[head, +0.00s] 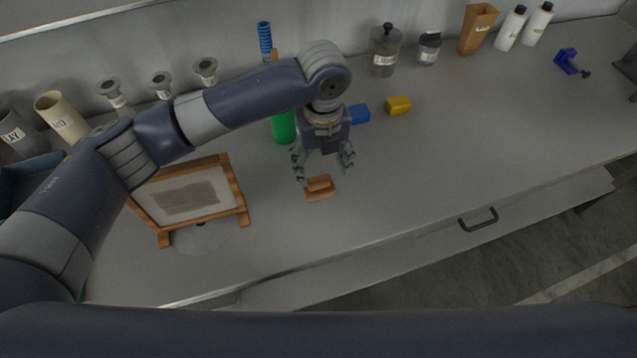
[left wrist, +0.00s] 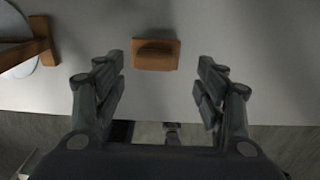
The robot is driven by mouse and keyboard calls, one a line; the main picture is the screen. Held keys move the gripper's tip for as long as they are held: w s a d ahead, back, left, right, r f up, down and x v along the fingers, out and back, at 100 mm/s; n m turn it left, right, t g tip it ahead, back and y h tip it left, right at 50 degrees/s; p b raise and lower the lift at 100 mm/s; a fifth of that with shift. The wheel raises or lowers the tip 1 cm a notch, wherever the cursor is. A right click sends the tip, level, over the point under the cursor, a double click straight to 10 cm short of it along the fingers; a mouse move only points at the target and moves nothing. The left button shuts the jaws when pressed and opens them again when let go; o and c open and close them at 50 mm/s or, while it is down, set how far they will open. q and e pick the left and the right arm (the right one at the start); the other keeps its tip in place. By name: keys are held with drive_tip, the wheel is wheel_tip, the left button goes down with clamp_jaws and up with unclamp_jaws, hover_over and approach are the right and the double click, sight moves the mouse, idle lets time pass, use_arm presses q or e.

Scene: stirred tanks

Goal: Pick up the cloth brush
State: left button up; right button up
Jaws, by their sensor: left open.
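The cloth brush (head: 320,188) is a small orange-brown wooden block with a raised grip on top. It lies on the grey bench near the front edge, right of the framed screen. In the left wrist view the brush (left wrist: 156,54) shows ahead of and between the fingers. My left gripper (head: 325,179) is open and empty, pointing down just above and behind the brush in the head view. Its two fingers (left wrist: 158,85) are spread wide in the wrist view, and no contact with the brush shows. My right gripper is not in view.
A wooden-framed screen (head: 238,187) stands close left of the brush. A green cylinder (head: 284,128), a blue block (head: 359,113) and a yellow block (head: 398,105) stand behind. Jars and bottles line the back wall. The bench right of the brush is clear; a drawer handle (head: 478,219) is in front.

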sight(318, 178)
use_arm(q)
drive_tip(key=shift+a+f, duration=0.15)
drive_tip(key=shift+f, duration=0.25)
drive_tip(key=f+p, duration=0.2)
drive_tip(key=f, duration=0.1)
drive_tip(key=shift+s+a+f, duration=0.1)
drive_tip(key=shift+a+f, duration=0.1)
drive_tip(key=shift+f, duration=0.5)
drive_tip(key=shift+c, duration=0.2)
drive_tip(key=c, duration=1.1)
